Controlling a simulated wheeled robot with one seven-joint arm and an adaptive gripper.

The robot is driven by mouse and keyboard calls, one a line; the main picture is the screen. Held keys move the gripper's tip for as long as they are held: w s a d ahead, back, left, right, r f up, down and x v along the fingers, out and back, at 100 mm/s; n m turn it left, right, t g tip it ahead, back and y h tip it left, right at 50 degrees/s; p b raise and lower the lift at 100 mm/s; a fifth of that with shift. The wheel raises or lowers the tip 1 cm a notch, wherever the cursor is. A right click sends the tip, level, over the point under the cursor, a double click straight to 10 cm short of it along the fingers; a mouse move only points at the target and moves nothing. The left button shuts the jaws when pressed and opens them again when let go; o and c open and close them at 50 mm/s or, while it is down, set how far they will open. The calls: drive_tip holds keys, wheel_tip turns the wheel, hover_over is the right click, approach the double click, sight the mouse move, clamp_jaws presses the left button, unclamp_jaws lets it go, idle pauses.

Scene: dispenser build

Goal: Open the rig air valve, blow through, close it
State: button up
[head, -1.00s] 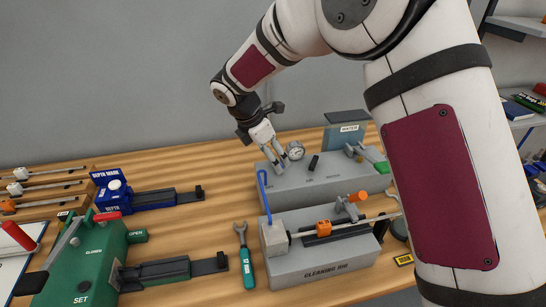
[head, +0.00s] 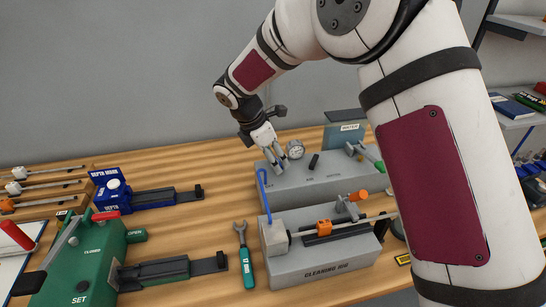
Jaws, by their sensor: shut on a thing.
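The cleaning rig (head: 325,268) is a grey block on the wooden bench, with a grey panel box (head: 335,187) behind it. The box carries a round gauge (head: 295,149), a black lever (head: 314,161) and a green-handled valve (head: 379,166). My gripper (head: 280,168) is at the left part of the box top, left of the gauge, with its fingers pointing down. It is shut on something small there. The fingers hide that thing, so I cannot tell its shape or position. A blue bent tube (head: 263,191) rises just in front.
A water tank (head: 346,136) stands behind the box. A wrench (head: 244,256) lies left of the rig. A green set fixture (head: 95,260) and a blue depth gauge block (head: 115,192) stand at the left. My arm covers the right side.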

drive_tip(key=shift+w+f+m+g+b, duration=0.2)
drive_tip(key=shift+w+m+g+b, duration=0.1)
drive_tip(key=shift+m+b, duration=0.65)
drive_tip(key=shift+d+r+m+g+b, duration=0.2)
drive_tip(key=shift+m+g+b, duration=0.15)
drive_tip(key=shift+m, duration=0.5)
drive_tip(key=o, duration=1.1)
drive_tip(key=shift+o, duration=0.2)
drive_tip(key=shift+a+r, duration=0.1)
drive_tip(key=v, duration=1.1)
drive_tip(key=shift+a+r, duration=0.25)
drive_tip(key=shift+r, duration=0.05)
drive_tip(key=shift+s, duration=0.2)
